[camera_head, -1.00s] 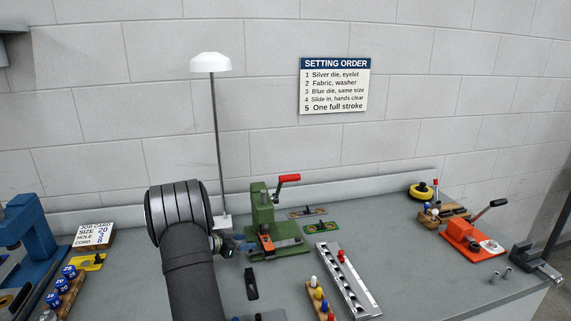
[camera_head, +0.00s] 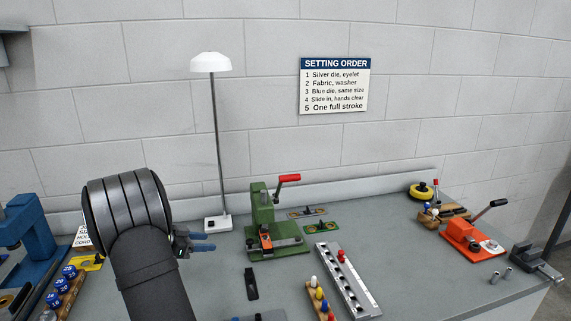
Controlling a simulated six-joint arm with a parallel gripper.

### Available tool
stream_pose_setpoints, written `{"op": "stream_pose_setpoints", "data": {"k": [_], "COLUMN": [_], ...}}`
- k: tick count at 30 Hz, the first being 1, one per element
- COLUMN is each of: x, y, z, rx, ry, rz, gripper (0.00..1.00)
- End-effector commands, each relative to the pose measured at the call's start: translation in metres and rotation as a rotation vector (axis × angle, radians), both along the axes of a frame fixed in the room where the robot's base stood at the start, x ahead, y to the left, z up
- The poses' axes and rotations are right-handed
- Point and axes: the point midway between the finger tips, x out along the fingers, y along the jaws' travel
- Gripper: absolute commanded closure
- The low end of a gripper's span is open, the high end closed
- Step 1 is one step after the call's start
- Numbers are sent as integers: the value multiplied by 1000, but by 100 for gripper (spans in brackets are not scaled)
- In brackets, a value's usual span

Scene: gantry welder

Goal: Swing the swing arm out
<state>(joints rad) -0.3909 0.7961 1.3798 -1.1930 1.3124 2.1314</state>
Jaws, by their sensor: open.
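A green press (camera_head: 262,215) stands mid-bench with a red-handled crank (camera_head: 288,179) on top. An orange piece (camera_head: 266,241) sits low at the front of its base. I cannot tell for sure which part is the swing arm. My gripper (camera_head: 211,241) is left of the press, its blue fingers apart and empty, pointing right toward it. A clear gap lies between the fingertips and the press. My arm hides the bench behind it on the left.
A white lamp (camera_head: 217,222) stands just behind my gripper. A black strip (camera_head: 251,284) lies in front of the press, with a grey rail (camera_head: 347,281) to the right. A blue machine (camera_head: 28,228) is at far left. An orange lever tool (camera_head: 470,239) is at right.

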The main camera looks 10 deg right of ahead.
Motion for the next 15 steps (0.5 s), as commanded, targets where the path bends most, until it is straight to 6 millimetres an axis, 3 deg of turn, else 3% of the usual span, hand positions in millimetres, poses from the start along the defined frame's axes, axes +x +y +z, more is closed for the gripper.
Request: {"op": "stream_pose_setpoints", "data": {"k": [3,15], "x": [-2,-14], "y": [-23,-85], "z": [14,65], "rx": [76,385], "ry": [16,43], "rz": [-62,-214], "gripper": [53,53]}}
